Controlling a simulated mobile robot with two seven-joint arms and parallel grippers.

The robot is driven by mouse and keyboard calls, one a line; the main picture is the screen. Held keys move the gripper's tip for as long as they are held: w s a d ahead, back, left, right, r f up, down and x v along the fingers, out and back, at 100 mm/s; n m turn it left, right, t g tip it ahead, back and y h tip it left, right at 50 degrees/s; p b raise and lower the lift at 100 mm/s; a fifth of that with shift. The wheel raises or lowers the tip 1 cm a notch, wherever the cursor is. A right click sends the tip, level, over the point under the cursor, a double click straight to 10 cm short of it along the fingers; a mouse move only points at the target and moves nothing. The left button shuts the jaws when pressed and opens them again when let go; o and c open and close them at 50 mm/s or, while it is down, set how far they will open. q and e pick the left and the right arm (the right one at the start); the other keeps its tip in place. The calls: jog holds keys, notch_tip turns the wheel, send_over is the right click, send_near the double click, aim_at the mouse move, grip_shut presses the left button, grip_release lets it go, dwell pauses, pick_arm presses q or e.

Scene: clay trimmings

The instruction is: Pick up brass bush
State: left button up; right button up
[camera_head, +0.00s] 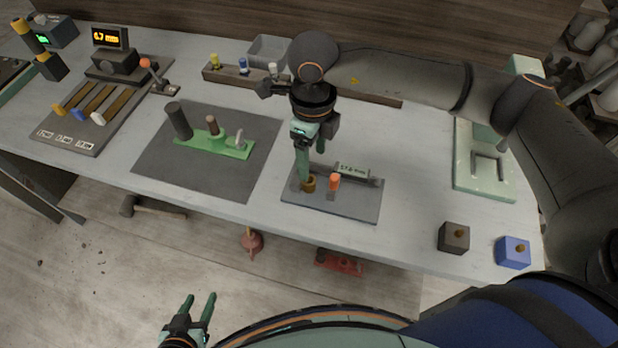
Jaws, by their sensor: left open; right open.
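The brass bush (309,185) is a small golden-brown cylinder standing on the left part of a grey plate (347,211). My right gripper (303,177) points straight down with its green fingertips right at the bush. The fingers overlap in this view, so I cannot tell whether they touch the bush or sit around it. This gripper is open. My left gripper (200,308) is open and empty, low in the picture, in front of the table and far from the bush.
A dark mat (163,163) with a green holder (222,147) lies left. Grey (453,238) and blue (513,252) blocks sit at the front right.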

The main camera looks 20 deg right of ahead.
aim_at(308, 188)
jog(key=shift+a+f+p, duration=0.2)
jog(key=shift+f+p, duration=0.15)
jog(key=shift+f, duration=1.35)
jog(key=shift+a+f+p, duration=0.2)
jog(key=shift+f+p, duration=0.15)
jog(key=shift+f, duration=1.3)
grip_shut()
